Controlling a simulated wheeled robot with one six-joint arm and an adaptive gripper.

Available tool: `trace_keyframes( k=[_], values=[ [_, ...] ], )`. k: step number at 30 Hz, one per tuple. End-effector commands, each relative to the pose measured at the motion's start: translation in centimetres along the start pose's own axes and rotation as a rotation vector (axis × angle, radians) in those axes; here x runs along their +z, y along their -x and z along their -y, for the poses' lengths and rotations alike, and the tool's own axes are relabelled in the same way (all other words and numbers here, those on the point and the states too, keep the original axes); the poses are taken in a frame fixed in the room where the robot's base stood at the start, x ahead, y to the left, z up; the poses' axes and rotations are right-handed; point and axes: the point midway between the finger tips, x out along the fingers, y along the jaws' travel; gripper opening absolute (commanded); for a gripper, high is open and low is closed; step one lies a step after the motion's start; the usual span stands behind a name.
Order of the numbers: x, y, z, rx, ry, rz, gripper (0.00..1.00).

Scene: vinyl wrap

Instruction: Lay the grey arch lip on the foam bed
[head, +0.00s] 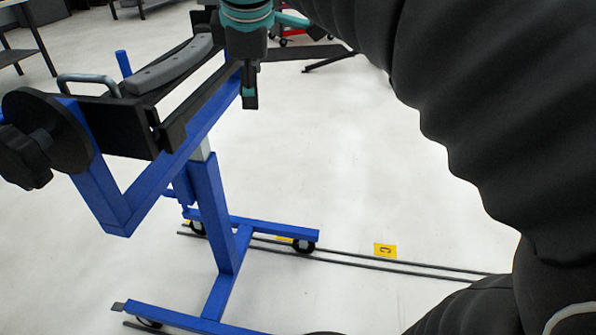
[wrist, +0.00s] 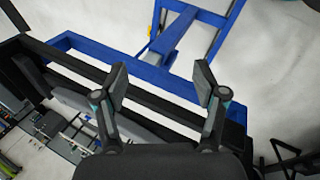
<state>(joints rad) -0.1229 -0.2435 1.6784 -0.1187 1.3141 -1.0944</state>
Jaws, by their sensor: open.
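A grey, curved piece that looks like the arch lip (head: 172,68) lies along the black top of a blue stand in the head view. In the wrist view a grey strip, likely the same piece (wrist: 74,103), runs partly behind my gripper. My gripper (head: 250,92) hangs to the right of the piece, at the stand's right edge. In the wrist view my gripper (wrist: 160,88) has its two fingers wide apart with nothing between them. Black rails of the stand pass behind the fingers. I cannot clearly make out a separate foam bed.
The blue stand (head: 212,215) is on castors, with a black knob (head: 40,135) and a grey handle (head: 88,80) at its left. Dark rails or cables (head: 380,265) and a yellow floor marker (head: 385,250) lie on the pale floor. Open floor lies right of the stand.

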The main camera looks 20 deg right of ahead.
Motion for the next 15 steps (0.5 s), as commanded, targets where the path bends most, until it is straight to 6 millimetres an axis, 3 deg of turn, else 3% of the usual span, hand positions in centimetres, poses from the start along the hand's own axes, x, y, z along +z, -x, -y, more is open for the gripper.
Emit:
trace_keyframes(
  k=[6,15],
  values=[
    [4.6,-3.6,7.8,0.007,-0.480,-0.049,0.71],
    [8.7,-9.6,17.7,-0.004,-1.069,-0.109,0.71]
  ],
)
